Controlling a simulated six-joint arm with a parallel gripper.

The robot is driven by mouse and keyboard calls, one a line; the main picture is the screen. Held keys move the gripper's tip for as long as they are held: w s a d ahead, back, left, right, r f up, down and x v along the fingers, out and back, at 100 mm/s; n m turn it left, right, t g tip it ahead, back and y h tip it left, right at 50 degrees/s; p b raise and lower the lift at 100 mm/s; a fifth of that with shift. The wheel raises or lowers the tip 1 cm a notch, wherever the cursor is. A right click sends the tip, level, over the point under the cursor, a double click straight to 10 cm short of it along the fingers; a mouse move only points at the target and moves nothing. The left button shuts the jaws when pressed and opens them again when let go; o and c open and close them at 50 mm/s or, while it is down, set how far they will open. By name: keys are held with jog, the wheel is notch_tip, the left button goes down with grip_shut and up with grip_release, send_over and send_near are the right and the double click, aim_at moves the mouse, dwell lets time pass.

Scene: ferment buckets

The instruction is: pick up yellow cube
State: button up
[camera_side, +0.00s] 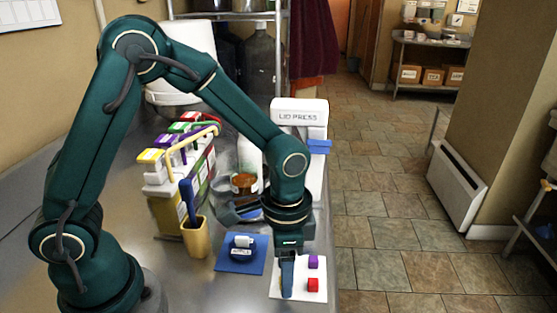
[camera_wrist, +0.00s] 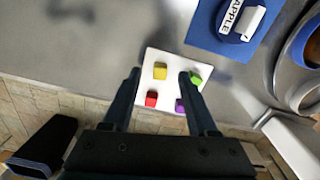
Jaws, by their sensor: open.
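The yellow cube (camera_wrist: 160,71) sits on a white board (camera_side: 300,272) in the wrist view. My gripper (camera_wrist: 159,74) is open, and the yellow cube appears between its two fingertips there. I cannot tell how far above the cube the tips are. A green cube (camera_wrist: 195,78) is by the right fingertip. A red cube (camera_wrist: 151,99) and a purple cube (camera_wrist: 179,105) show between the fingers, nearer the palm. In the side view my gripper (camera_side: 287,288) points down over the board's left part and hides the yellow and green cubes.
A blue mat with an item marked APPLE (camera_side: 241,247) lies left of the board. A tan cup (camera_side: 194,238) and a rack of colored boxes (camera_side: 170,190) stand further left. The lid press (camera_side: 298,113) stands behind. The table edge is right of the board.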

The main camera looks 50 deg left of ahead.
jog(key=shift+f, duration=0.6)
jog(key=shift+c, duration=0.3)
grip_shut()
jog(key=shift+r, duration=0.1)
